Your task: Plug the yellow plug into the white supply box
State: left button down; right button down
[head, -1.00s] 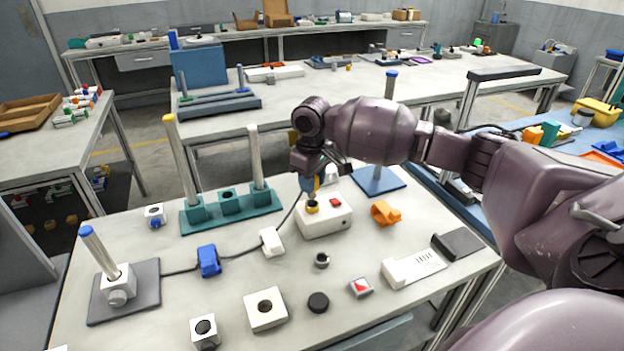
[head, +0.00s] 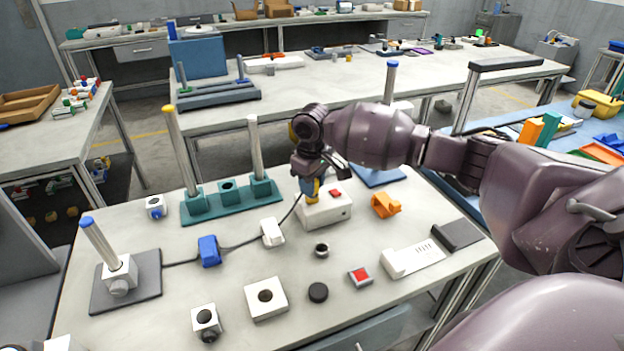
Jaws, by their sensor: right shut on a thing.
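The white supply box (head: 332,211) stands near the middle of the front table, with a red switch (head: 335,193) on top. My right gripper (head: 313,179) is over the left part of the box, pointing down, shut on the yellow plug (head: 315,189). The plug's lower end meets the box top where the yellow-rimmed socket is. The socket opening is hidden, so I cannot tell how deep the plug sits. A dark cable (head: 289,214) runs from the plug to the left. My left gripper is not in view.
The cable passes a white block (head: 272,232) and a blue block (head: 209,251). A teal rack (head: 229,205) with posts stands left of the box. An orange part (head: 385,205) lies to its right. A small dark-holed ring (head: 321,249) lies in front.

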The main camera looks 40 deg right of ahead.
jog(key=shift+f, duration=0.25)
jog(key=c, duration=0.8)
grip_release()
jog(key=shift+r, duration=0.1)
notch_tip(320, 180, up, 11)
jog(key=shift+f+p, duration=0.15)
jog(key=shift+p, duration=0.8)
